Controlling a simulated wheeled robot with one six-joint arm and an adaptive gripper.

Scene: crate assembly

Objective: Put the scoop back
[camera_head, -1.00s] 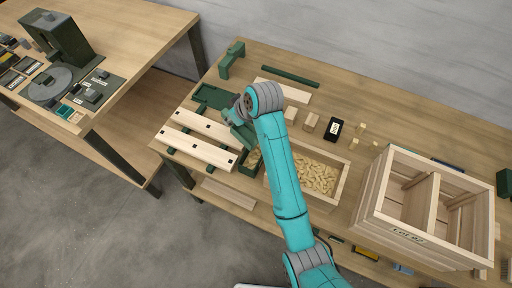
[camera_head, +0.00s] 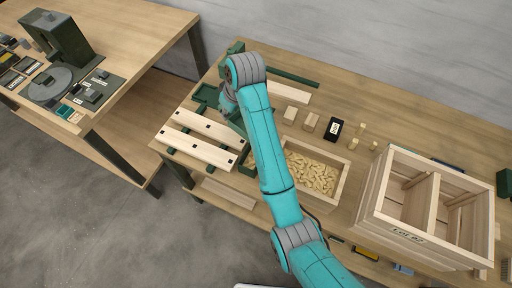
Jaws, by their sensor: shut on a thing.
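My gripper (camera_head: 229,108) is at the back left of the workbench, over the dark green tray (camera_head: 207,95). My arm and wrist largely cover it, and its fingertips are hidden. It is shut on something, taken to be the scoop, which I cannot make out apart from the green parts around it. A wooden box (camera_head: 345,186) of pale wood pieces stands to the right of my arm. A dark green bin (camera_head: 247,169) is beside it, partly behind my arm.
Slatted boards (camera_head: 195,148) lie at the front left. A divided wooden crate (camera_head: 405,233) stands at the right. A black device (camera_head: 334,129), small blocks (camera_head: 311,121) and pegs (camera_head: 362,128) lie behind the wooden box. A green bar (camera_head: 294,78) lies near the back edge.

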